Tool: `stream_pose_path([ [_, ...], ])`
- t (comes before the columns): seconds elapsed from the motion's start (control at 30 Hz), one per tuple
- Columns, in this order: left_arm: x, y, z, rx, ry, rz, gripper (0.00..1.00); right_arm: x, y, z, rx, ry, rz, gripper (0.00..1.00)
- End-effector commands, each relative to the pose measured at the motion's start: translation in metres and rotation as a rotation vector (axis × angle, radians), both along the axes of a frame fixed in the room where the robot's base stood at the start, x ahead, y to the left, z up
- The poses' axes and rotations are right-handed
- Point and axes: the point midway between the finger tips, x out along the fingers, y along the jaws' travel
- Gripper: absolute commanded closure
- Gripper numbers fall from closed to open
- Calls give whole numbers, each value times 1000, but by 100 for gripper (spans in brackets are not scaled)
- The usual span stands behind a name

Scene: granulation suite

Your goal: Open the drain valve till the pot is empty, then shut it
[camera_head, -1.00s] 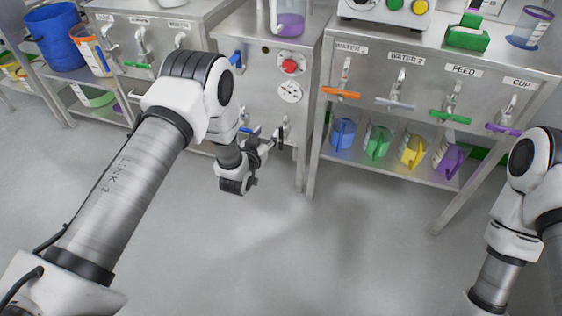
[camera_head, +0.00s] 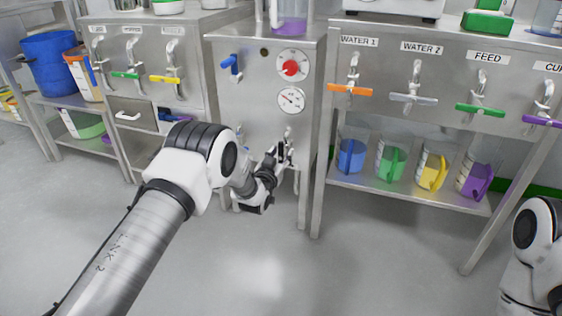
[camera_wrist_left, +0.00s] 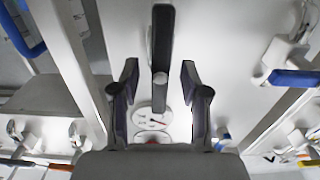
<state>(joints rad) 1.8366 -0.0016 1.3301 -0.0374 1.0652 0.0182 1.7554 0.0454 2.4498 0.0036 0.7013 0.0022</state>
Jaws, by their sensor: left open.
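My left gripper (camera_head: 283,152) is at the front of the steel cabinet (camera_head: 240,105), below its dial and gauge. In the left wrist view the gripper (camera_wrist_left: 160,88) is open, its two fingers on either side of a dark upright lever (camera_wrist_left: 161,40). A visible gap separates the lever from each finger. A tap body (camera_head: 289,133) shows just above the gripper in the head view; no label shows on it. A clear vessel with purple contents (camera_head: 289,22) stands on the cabinet; I cannot tell whether it is the pot. My right gripper is out of view.
A blue lever valve (camera_head: 232,66) is on the cabinet's upper left; another blue lever (camera_wrist_left: 295,78) shows in the wrist view. The red dial (camera_head: 292,66) and round gauge (camera_head: 291,99) are above my gripper. Labelled taps and coloured jugs fill the right bench (camera_head: 320,170). The floor is clear.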

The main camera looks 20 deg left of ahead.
Motion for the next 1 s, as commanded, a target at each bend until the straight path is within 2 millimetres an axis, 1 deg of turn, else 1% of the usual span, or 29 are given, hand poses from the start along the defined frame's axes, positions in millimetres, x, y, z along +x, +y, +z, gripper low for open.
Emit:
stream_pose_path([
  [0.07,3,0,0,0,-1,0,54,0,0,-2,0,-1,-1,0],
  [0.23,3,0,1,0,0,0,54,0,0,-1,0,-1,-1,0],
  [0.27,3,0,1,0,0,0,62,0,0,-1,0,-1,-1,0],
  [0.3,3,0,1,0,0,0,76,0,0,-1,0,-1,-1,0],
  [0.37,3,0,1,0,1,0,97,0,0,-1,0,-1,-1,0],
  [0.4,3,0,1,0,0,0,100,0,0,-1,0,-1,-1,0],
  [0.77,3,0,1,17,-1,0,100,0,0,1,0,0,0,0],
  [1.0,3,-1,2,109,-3,0,100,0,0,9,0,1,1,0],
])
